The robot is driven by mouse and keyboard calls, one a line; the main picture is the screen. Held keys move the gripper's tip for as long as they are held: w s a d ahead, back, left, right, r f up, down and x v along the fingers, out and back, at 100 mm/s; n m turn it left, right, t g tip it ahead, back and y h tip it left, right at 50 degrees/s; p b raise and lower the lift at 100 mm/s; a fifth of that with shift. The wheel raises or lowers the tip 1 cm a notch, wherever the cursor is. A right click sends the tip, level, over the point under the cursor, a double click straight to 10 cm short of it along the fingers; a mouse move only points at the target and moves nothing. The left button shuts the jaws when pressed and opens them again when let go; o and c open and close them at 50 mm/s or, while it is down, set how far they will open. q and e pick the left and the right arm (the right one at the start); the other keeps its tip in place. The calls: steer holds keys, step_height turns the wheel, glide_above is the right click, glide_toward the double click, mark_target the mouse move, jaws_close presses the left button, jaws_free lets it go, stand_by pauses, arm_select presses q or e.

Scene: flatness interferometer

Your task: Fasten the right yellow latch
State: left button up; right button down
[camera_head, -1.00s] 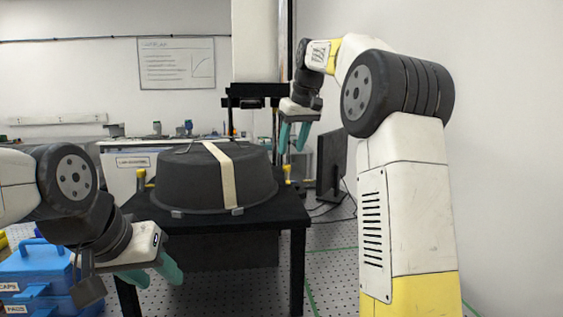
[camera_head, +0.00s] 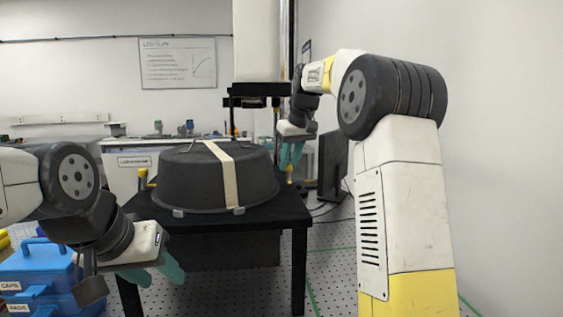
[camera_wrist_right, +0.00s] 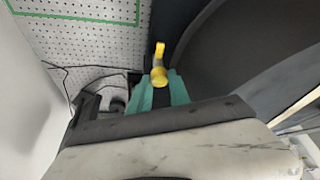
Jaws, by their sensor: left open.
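The right yellow latch (camera_head: 289,171) stands at the right edge of the black table, beside the dark round cover. In the right wrist view the yellow latch (camera_wrist_right: 159,66) shows upright parts in line with the gap between the teal fingers. My right gripper (camera_head: 290,165) points down just above the latch. Its fingers look apart; contact with the latch cannot be made out. In the right wrist view the right gripper (camera_wrist_right: 160,84) has the latch's near end between or just past its fingertips. My left gripper (camera_head: 160,277) is open and empty, low at the left front.
The dark round cover (camera_head: 200,185) with a pale strap fills most of the black table (camera_head: 265,221). Another yellow latch (camera_head: 143,179) stands at its left. A monitor (camera_head: 333,165) is right of the table. Blue cases (camera_head: 37,265) stand at lower left.

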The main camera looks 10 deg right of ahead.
steer(key=shift+m, duration=0.4)
steer(key=m+h, duration=0.1)
steer(key=m, duration=0.1)
steer(key=shift+a+m, duration=0.15)
steer(key=shift+m, duration=0.25)
steer(key=m+h, duration=0.1)
steer(key=m, duration=0.1)
steer(key=m+h, duration=0.1)
steer(key=m, duration=0.2)
steer(key=shift+a+h, duration=0.15)
steer(key=shift+h, duration=0.15)
steer(key=m, duration=0.2)
steer(key=m+g+h, duration=0.1)
steer(key=m, duration=0.2)
steer(key=shift+w+h, duration=0.1)
steer(key=shift+h, duration=0.2)
steer(key=m+g, duration=0.1)
steer(key=m, duration=0.3)
steer(key=shift+a+h, duration=0.1)
steer(key=shift+h, duration=0.3)
steer(key=shift+m+g, duration=0.3)
steer(key=c, duration=1.2)
jaws_free()
steer(key=shift+c, duration=0.2)
steer(key=shift+r, duration=0.1)
